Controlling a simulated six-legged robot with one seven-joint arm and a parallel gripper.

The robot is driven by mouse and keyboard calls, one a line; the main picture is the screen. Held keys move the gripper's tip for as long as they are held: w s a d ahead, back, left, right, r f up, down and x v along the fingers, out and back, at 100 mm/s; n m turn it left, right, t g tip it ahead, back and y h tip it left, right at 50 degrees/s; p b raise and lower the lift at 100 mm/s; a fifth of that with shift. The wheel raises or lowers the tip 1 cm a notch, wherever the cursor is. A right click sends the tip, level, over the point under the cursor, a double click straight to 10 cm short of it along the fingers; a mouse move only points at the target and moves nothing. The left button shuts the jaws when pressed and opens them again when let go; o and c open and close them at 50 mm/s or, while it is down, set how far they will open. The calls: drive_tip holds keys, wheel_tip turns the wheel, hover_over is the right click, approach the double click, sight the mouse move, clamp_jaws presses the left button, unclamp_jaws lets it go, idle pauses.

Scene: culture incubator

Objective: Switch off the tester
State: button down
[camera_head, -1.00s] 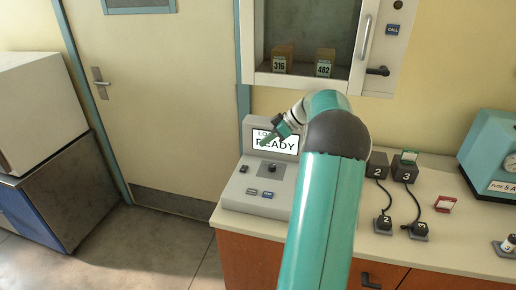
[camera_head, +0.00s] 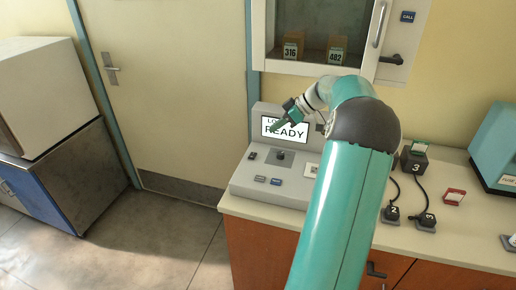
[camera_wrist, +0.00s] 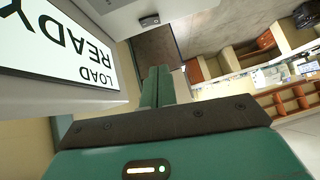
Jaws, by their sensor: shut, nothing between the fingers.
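The tester (camera_head: 262,186) is a grey console on the left end of the counter. Its lit screen (camera_head: 286,130) reads "LO… READY" in the head view, partly covered by my gripper. In the wrist view the screen (camera_wrist: 50,45) reads "LOAD READY".
Black blocks with cables (camera_head: 414,160) stand on the counter (camera_head: 440,240) right of my arm. A teal device (camera_head: 497,145) stands farther right. A wall cabinet (camera_head: 322,66) holding numbered boxes hangs above. Open floor lies left of the counter.

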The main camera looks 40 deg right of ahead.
hover_over(253, 155)
drive_tip(key=s, duration=0.1)
wheel_tip(253, 155, down, 7)
drive_tip(key=shift+d+f, duration=0.1)
drive_tip(key=shift+f, duration=0.05)
drive_tip(key=f, duration=0.2)
drive_tip(key=shift+s+f, duration=0.3)
drive_tip(key=shift+f, duration=0.5)
